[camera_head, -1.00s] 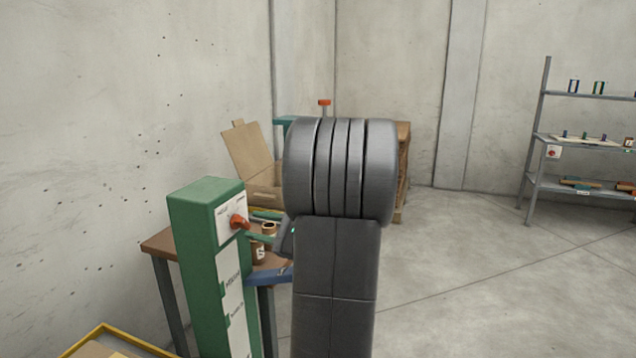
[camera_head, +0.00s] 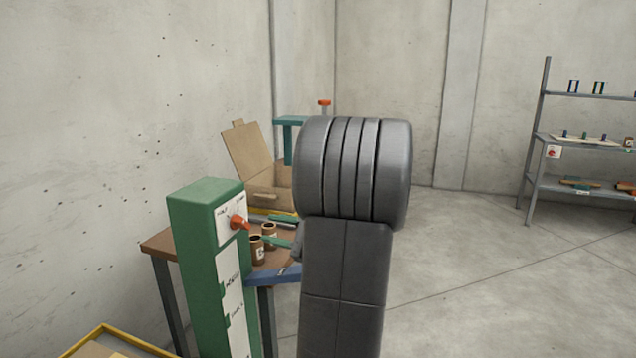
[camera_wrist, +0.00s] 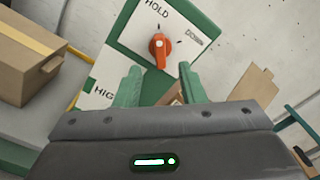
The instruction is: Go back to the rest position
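My gripper (camera_wrist: 159,68) is in the wrist view with its two green fingers apart and nothing between them. Beyond the fingertips is an orange knob (camera_wrist: 159,47) on the white panel of a green control post, with "HOLD" printed above it. In the head view the knob (camera_head: 238,222) sits near the top of the green post (camera_head: 204,250), left of my arm. My dark arm hides most of my gripper there. One green finger shows between the post and the arm, apart from the knob.
A brown table (camera_head: 160,243) behind the post holds brown jars (camera_head: 257,249) and an open cardboard box (camera_head: 250,152). A yellow-edged tray (camera_head: 103,330) is at the lower left. A grey shelf (camera_head: 545,140) stands at the right. Floor right of my arm is clear.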

